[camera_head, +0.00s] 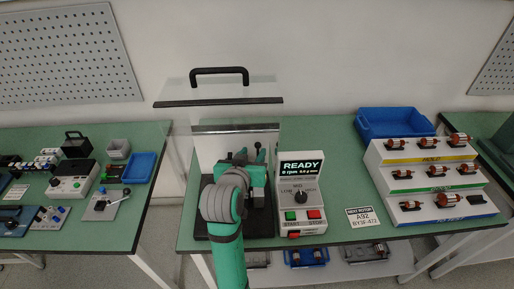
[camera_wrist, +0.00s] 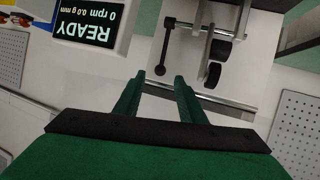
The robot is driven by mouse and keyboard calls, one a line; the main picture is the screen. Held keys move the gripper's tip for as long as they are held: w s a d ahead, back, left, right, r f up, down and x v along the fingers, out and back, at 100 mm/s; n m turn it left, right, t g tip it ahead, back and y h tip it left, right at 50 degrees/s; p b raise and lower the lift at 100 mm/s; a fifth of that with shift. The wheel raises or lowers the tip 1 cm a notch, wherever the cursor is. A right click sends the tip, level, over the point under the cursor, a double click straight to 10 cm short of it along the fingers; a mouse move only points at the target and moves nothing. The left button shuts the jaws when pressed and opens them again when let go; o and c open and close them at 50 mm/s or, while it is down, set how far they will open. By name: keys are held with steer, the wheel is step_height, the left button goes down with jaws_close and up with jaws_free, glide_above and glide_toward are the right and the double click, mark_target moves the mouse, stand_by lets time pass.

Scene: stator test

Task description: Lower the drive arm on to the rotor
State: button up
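The stator test machine stands on the green bench behind my arm. Its black ball-ended lever (camera_head: 258,146) shows above the machine; in the wrist view the dark lever (camera_wrist: 165,45) ends in a ball between my fingertips. Beside it, a grey bracket with black wheels (camera_wrist: 218,49) looks like the drive arm. My gripper (camera_wrist: 160,77) is open, with a clear gap between its green fingers. I cannot tell how far the ball lies beyond the fingertips. No rotor can be made out on the machine; my arm covers much of it in the head view.
A clear guard with a black handle (camera_head: 219,71) stands above the machine. The control box (camera_head: 302,193) reads READY, 0 rpm, 0.0 g mm. A stepped rack (camera_head: 420,176) with several rotors and a blue bin (camera_head: 376,121) are at right. A cluttered second bench is at left.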

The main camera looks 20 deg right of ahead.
mark_target(257, 147)
steer(key=shift+x, duration=2.7)
steer(key=shift+c, duration=0.3)
jaws_close()
